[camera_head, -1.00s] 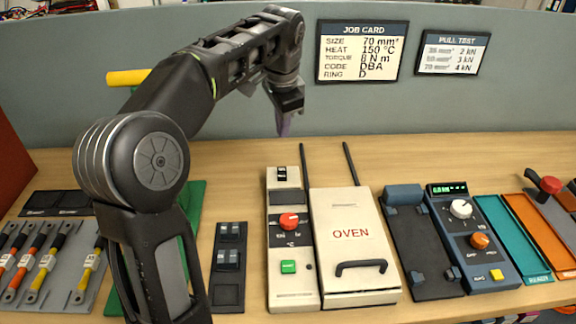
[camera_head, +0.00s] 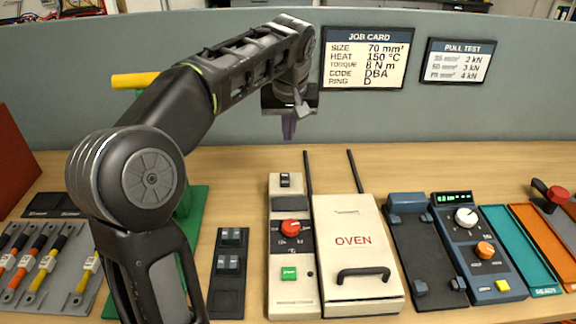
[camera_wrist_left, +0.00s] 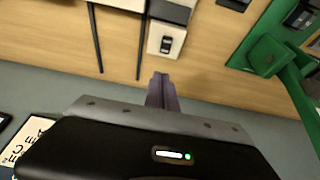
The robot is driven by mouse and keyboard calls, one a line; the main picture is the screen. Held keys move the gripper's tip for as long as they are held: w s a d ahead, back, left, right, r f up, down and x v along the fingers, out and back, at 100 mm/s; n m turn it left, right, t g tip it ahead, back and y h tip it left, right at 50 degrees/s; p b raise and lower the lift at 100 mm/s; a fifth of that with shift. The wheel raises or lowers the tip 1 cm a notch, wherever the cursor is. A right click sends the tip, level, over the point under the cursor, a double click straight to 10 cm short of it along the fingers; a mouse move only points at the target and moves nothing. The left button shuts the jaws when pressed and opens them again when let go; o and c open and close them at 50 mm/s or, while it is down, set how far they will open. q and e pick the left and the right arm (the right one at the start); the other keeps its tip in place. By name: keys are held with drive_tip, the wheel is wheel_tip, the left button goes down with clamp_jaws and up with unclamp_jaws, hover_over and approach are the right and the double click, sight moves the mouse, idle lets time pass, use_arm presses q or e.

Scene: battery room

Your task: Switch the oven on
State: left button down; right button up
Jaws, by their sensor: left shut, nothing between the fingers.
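The oven (camera_head: 353,215) is a cream box with a black handle, its lid shut. Its narrow control panel (camera_head: 292,300) stands against its left side. The panel has a small black rocker switch (camera_head: 285,180) at the far end, a dark blank display (camera_head: 286,203), a red knob (camera_head: 291,228) and a green button (camera_head: 289,273). My left gripper (camera_head: 289,129) is shut and empty, pointing down above and behind the panel's far end. In the left wrist view, the shut fingers (camera_wrist_left: 162,88) are apart from the rocker switch (camera_wrist_left: 166,43). My right gripper is not in view.
Two thin dark rods (camera_head: 355,171) rise behind the oven and panel. A blue tester (camera_head: 478,245) and a dark press (camera_head: 425,250) stand right of the oven. A black rack (camera_head: 228,290) and a green stand (camera_head: 196,205) are at left. A grey partition carries a job card (camera_head: 364,58).

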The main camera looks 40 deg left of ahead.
sight(288, 175)
use_arm(q)
drive_tip(key=shift+f, duration=0.1)
drive_tip(key=x, duration=0.4)
drive_tip(key=p+x, duration=0.1)
drive_tip(key=x, duration=0.9)
drive_tip(key=shift+s+d, duration=0.25)
